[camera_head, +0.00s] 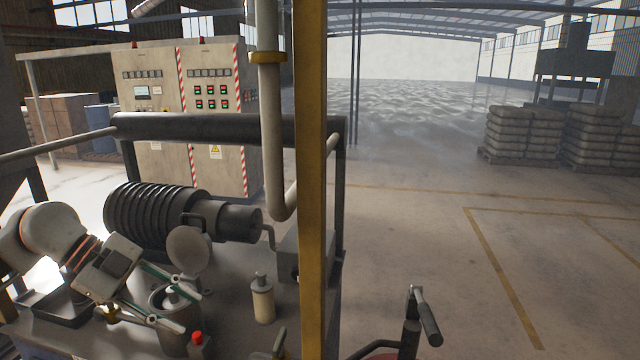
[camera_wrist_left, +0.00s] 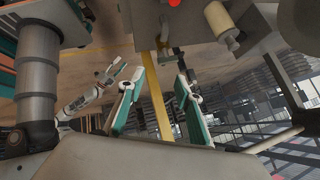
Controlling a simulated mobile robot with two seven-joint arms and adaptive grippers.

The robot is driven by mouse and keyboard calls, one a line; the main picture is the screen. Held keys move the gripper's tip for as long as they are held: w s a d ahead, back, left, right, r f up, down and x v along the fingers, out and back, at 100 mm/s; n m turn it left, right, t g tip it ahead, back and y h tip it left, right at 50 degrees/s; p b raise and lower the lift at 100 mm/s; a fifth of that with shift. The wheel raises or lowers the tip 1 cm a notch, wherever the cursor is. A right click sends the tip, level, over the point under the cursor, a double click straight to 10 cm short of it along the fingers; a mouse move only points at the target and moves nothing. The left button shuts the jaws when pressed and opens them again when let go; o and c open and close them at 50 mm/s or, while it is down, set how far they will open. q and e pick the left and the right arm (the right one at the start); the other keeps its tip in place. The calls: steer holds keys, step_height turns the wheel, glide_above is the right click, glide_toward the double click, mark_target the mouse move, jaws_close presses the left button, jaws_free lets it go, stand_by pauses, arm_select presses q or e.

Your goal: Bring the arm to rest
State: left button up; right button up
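My left gripper (camera_head: 188,308) is over the machine bench in the head view, its two green-edged fingers apart. In the left wrist view my left gripper (camera_wrist_left: 160,82) is also open, with nothing between its fingers. In the head view the fingers overlap a grey cylindrical pot (camera_head: 172,335) with a pale knob inside; I cannot tell whether they touch it. A pale arm (camera_wrist_left: 78,103), seemingly my right one, shows in the left wrist view. No brake shoe is clearly visible.
A cream bottle (camera_head: 262,302), a red button (camera_head: 197,337) and a ribbed dark cylinder (camera_head: 150,217) are on the bench. A yellow post (camera_head: 312,180) and a hanging pipe (camera_head: 271,130) stand close by. A lever (camera_head: 428,318) is at the lower right. Floor beyond is open.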

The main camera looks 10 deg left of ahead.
arm_select(q)
steer(key=d+r+m+t+h, duration=0.25)
steer(key=d+h, duration=0.25)
steer(key=d, duration=0.8)
step_height(320, 180, up, 6)
steer(key=w+d+n+t+h, duration=0.2)
steer(key=t+h, duration=0.1)
steer(key=t, duration=0.5)
steer(key=a+f+n+t+y, duration=0.5)
steer(key=a+f+n+y, duration=0.9)
steer(key=y, duration=0.4)
steer(key=s+a+f+g+y, duration=0.25)
steer(key=s+f+g, duration=0.25)
steer(key=s+f, duration=0.45)
steer(key=s+a+f+g+y, duration=0.1)
steer(key=s+a+f+g, duration=0.4)
steer(key=s+f, duration=0.4)
steer(key=d+f+n+t+h, duration=0.2)
steer(key=d+f+h, duration=0.5)
steer(key=d+f, duration=0.8)
steer(key=shift+d+f+n, duration=0.3)
steer(key=shift+d+n, duration=0.3)
steer(key=shift+n, duration=0.15)
arm_select(e)
steer(key=shift+s+f, duration=0.25)
steer(key=shift+s, duration=0.4)
arm_select(q)
steer(key=shift+s+t, duration=0.1)
steer(key=shift+t, duration=0.15)
